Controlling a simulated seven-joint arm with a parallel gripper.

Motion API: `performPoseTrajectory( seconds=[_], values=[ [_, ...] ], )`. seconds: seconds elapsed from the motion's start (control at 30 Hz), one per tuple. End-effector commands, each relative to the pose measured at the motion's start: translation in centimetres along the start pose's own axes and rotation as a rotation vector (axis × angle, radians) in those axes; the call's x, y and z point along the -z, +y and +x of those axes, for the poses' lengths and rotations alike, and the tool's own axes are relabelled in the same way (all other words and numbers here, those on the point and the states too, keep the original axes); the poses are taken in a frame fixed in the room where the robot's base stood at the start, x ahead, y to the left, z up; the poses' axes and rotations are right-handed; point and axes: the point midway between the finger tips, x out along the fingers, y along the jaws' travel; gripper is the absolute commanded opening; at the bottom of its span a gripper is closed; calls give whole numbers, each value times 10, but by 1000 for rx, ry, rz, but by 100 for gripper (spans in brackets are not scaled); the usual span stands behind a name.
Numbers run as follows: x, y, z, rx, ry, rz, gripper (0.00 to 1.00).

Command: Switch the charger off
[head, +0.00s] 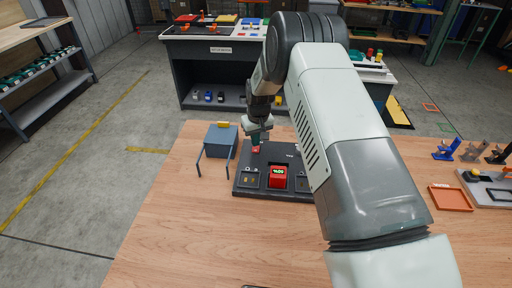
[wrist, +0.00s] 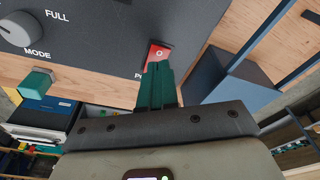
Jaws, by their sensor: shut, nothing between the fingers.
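The charger (head: 243,189) is a dark grey unit on the wooden table, with a red block with a lit display (head: 277,176) in its middle bay. In the wrist view its dark panel (wrist: 110,25) carries a grey MODE knob (wrist: 18,28) marked FULL and a red rocker switch (wrist: 159,51) marked O. My gripper (wrist: 159,66) is shut and empty, its green fingertips right at the switch's near edge. I cannot tell whether they touch it. In the head view my gripper (head: 257,143) is over the charger's back left corner; my arm covers its right side.
A blue-grey box (head: 220,141) with strap-like bars stands just left of the charger. An orange tray (head: 450,198) and several small fixtures (head: 446,150) are at the right. The table's front left is clear. A workbench (head: 215,50) stands behind.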

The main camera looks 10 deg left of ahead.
Motion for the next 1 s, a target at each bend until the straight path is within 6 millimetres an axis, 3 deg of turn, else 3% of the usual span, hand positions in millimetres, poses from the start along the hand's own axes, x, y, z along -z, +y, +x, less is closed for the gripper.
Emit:
performPoseTrajectory(
  seconds=[0.53, 1.0],
  values=[
    [7, 0, -43, 0, 0, 0, 0],
    [7, 0, -48, 0, 0, 0, 0]
  ],
)
